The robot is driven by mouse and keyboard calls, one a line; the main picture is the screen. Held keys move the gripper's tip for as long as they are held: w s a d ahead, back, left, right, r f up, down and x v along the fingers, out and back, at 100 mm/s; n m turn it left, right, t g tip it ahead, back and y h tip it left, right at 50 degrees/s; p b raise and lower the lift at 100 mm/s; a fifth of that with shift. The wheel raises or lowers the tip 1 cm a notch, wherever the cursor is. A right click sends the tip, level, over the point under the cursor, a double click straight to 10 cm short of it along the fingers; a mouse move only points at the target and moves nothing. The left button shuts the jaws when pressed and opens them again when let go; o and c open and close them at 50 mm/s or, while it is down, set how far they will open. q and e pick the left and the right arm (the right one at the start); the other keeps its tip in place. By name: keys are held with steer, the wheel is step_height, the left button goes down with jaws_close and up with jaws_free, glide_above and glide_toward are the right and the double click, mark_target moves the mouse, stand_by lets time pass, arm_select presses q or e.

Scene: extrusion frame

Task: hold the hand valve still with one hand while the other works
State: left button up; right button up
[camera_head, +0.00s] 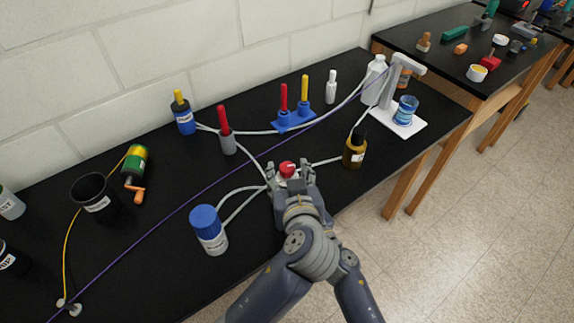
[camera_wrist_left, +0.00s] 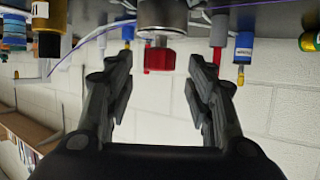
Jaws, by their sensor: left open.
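The hand valve has a red knob (camera_head: 287,169) that shows near the front middle of the black bench. In the left wrist view, which appears upside down, the red knob (camera_wrist_left: 160,60) sits on a silver cylindrical body (camera_wrist_left: 163,16). My left gripper (camera_head: 289,178) is at the valve, and its fingers hide much of the valve body in the head view. In the left wrist view the left gripper (camera_wrist_left: 160,80) is open, with one finger on either side of the knob and visible gaps between. My right gripper is not in view.
A blue-capped bottle (camera_head: 208,230) stands to the left and a brown bottle (camera_head: 354,149) to the right. Pale tubes (camera_head: 240,190) and a purple cable (camera_head: 170,213) cross the bench (camera_head: 150,245). A white stand (camera_head: 398,118) with a blue container (camera_head: 405,109) is farther right.

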mark_target(287, 169)
arm_select(q)
steer(key=shift+x, duration=1.95)
steer(key=c, duration=1.1)
